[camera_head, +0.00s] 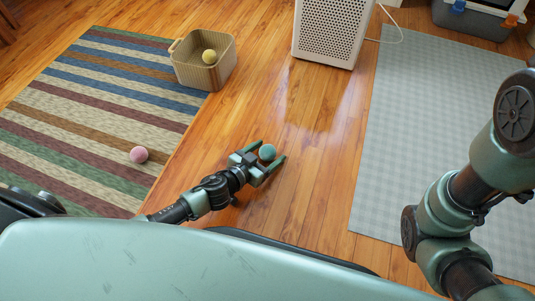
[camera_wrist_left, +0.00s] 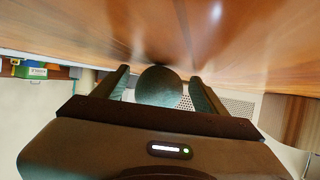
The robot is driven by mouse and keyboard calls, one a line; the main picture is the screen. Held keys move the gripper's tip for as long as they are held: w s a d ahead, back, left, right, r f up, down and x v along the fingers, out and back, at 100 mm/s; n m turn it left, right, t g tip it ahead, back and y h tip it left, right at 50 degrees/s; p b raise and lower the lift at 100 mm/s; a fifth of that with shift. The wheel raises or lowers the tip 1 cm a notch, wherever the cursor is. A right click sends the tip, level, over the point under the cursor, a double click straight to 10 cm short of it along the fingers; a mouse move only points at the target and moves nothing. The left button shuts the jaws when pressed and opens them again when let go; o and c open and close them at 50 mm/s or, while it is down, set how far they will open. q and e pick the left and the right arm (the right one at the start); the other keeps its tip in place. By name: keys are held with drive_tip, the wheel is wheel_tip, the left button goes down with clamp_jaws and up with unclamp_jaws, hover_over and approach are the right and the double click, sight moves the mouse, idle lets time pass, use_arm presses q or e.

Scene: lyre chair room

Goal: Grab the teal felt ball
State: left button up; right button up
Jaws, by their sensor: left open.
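The teal felt ball (camera_head: 267,152) rests on the wooden floor in the middle of the head view. My left gripper (camera_head: 266,158) is open at floor level, with its two fingers on either side of the ball. In the left wrist view the ball (camera_wrist_left: 159,87) sits between the two open fingers (camera_wrist_left: 160,92); a gap to each finger seems to remain, though contact is hard to judge. My right arm shows at the right of the head view, but its gripper is out of the picture.
A striped rug (camera_head: 95,110) lies at left with a pink ball (camera_head: 138,154) on it. A beige basket (camera_head: 191,77) holding a yellow ball (camera_head: 209,57) stands at its far edge. A white perforated box (camera_head: 328,35) stands behind; a grey mat (camera_head: 430,110) lies right. Floor around the gripper is clear.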

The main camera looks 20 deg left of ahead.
use_arm(q)
drive_tip(key=c, duration=1.4)
drive_tip(key=shift+r, duration=0.15)
